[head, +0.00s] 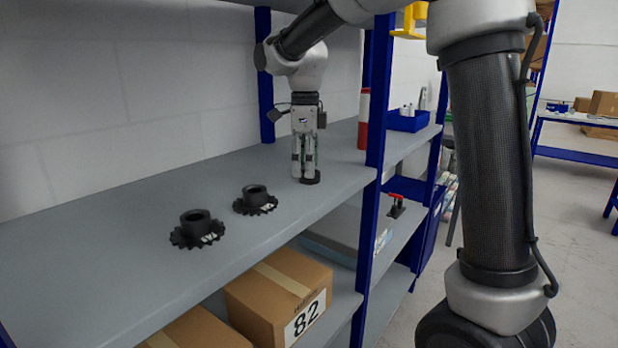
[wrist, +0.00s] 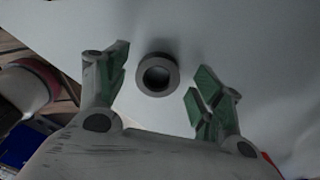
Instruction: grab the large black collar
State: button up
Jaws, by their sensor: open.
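The black collar (head: 311,179) stands on the grey shelf right at my fingertips in the head view, partly covered by the fingers. A gap shows between each finger and the ring, so the gripper is open and holds nothing.
Two black toothed gears, a nearer one (head: 198,230) and a farther one (head: 255,200), lie on the shelf (head: 110,240) to the left. A red and white cylinder (head: 364,118) stands behind, near the blue post (head: 378,100). The shelf's left part is clear.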

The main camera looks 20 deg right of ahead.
jog(key=shift+f, duration=0.9)
jog(key=c, duration=1.1)
